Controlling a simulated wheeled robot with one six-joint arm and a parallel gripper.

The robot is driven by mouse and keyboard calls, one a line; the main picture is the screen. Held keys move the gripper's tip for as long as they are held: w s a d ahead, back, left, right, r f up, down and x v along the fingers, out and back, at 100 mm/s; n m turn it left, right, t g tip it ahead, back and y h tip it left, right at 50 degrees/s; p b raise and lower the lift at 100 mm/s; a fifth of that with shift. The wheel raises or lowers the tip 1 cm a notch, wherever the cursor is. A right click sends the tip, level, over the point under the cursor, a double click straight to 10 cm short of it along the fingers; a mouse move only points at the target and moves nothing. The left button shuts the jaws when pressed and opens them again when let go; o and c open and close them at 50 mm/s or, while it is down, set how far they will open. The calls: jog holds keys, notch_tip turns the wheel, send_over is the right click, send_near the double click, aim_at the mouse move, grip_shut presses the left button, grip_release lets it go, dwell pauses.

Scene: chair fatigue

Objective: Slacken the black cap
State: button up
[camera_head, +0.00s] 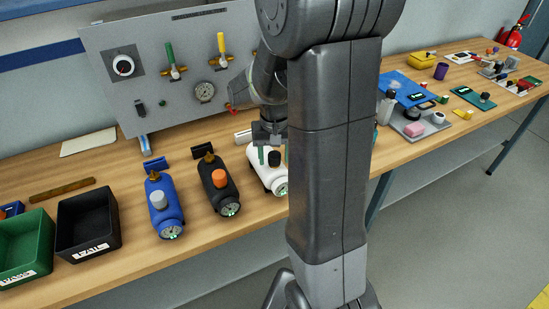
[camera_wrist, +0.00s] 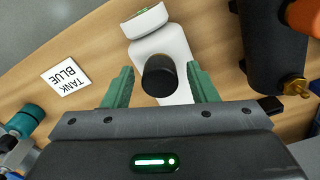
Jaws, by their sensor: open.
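The black cap (camera_wrist: 159,76) sits on top of a white tank (camera_wrist: 168,43), seen from above in the wrist view. In the head view the black cap (camera_head: 275,158) is on the white tank (camera_head: 262,175), partly hidden behind my arm. My gripper (camera_wrist: 161,85) is open, with one green finger on each side of the cap and a visible gap to both. In the head view my gripper (camera_head: 268,155) is over the white tank; the picture does not show clearly how high the fingertips are.
A black tank (camera_head: 217,185) with an orange cap stands close beside the white tank. A blue tank (camera_head: 163,205) with a grey cap is further left. Black (camera_head: 87,225) and green (camera_head: 22,248) bins stand at left. A control panel (camera_head: 165,65) rises behind.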

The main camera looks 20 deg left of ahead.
jog(key=shift+m, duration=2.1)
jog(key=c, duration=0.5)
jog(key=shift+n, duration=0.7)
jog(key=shift+c, duration=0.2)
jog(key=shift+n, duration=0.7)
jog(key=shift+n, duration=0.7)
